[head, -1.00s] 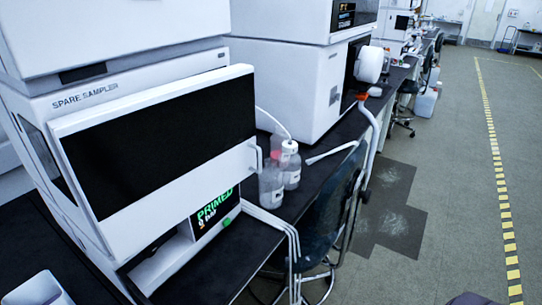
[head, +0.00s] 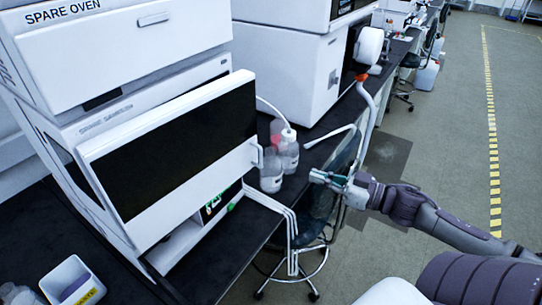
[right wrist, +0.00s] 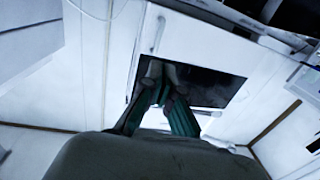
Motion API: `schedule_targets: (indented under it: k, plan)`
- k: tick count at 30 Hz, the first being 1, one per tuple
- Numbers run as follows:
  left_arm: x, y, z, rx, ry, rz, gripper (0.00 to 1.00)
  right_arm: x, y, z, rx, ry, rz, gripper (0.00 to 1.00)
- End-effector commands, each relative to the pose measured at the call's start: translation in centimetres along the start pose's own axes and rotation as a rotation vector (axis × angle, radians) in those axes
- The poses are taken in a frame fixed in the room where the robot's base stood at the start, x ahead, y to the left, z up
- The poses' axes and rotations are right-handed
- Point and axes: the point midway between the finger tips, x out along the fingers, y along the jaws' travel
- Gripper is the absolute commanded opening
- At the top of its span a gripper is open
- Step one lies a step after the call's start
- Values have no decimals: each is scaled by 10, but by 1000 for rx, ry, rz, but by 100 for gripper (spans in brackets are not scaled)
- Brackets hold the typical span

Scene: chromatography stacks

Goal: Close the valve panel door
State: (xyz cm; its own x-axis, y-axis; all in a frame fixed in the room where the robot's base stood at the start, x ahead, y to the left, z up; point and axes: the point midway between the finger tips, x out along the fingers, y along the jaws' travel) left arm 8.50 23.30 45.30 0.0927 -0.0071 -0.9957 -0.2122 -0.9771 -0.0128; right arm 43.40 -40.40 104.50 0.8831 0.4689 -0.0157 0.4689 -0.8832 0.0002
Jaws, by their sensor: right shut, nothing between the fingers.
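My right gripper (head: 318,178) is shut and empty, to the right of the handle and apart from the door. Its fingers (right wrist: 163,72) show in the right wrist view against white and dark panels, which I cannot identify surely. My left gripper is not in view.
White bent tubes (head: 291,235) hang over the bench edge. A dark chair (head: 318,215) is below. A white bin (head: 72,282) sits front left.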

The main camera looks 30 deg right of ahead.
Motion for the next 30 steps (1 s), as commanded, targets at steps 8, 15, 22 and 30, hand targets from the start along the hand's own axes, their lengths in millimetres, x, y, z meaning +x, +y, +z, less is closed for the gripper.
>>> schedule_targets:
  k: [8, 15, 22, 30]
  plan:
    - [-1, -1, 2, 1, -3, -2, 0, 44, 2, -2, -4, 5, 2, 0]
    - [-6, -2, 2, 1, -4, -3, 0, 87, 3, -2, -2, 4, 5, 0]
    - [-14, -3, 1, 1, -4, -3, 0, 119, 3, -1, 0, 2, 7, 0]
    - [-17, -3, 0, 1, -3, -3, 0, 135, 2, 2, 0, -1, 6, 0]
